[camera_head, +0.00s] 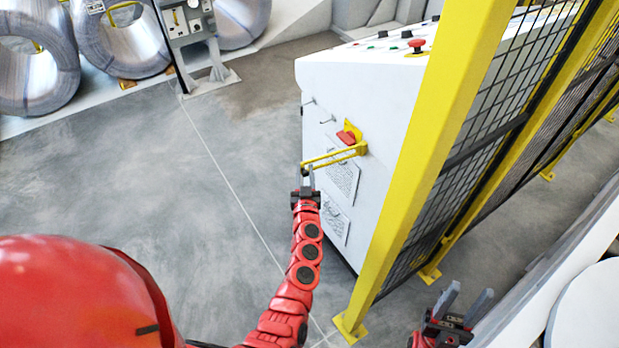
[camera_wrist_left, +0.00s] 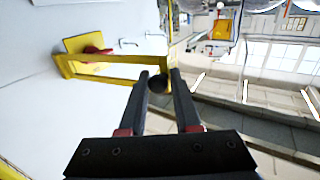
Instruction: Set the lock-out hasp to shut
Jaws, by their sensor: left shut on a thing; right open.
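The lock-out hasp (camera_head: 335,155) is a yellow bar frame on the side of the white control cabinet (camera_head: 385,95). It stands out from the panel beside a red handle (camera_head: 347,137) on a yellow plate. My left gripper (camera_head: 307,174) is shut at the hasp's outer end. In the left wrist view, a dark round knob (camera_wrist_left: 157,83) at the end of the yellow hasp (camera_wrist_left: 115,60) sits between the fingers (camera_wrist_left: 160,92). The red handle (camera_wrist_left: 97,53) lies behind the frame, partly hidden. My right gripper (camera_head: 464,302) is open and empty at the lower right.
A yellow post (camera_head: 430,150) and black mesh fence (camera_head: 510,95) stand right of the hasp, between my two grippers. Small hooks (camera_head: 326,121) stick out of the panel. Wire coils (camera_head: 120,40) lie at the back left. The grey floor (camera_head: 150,170) to the left is clear.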

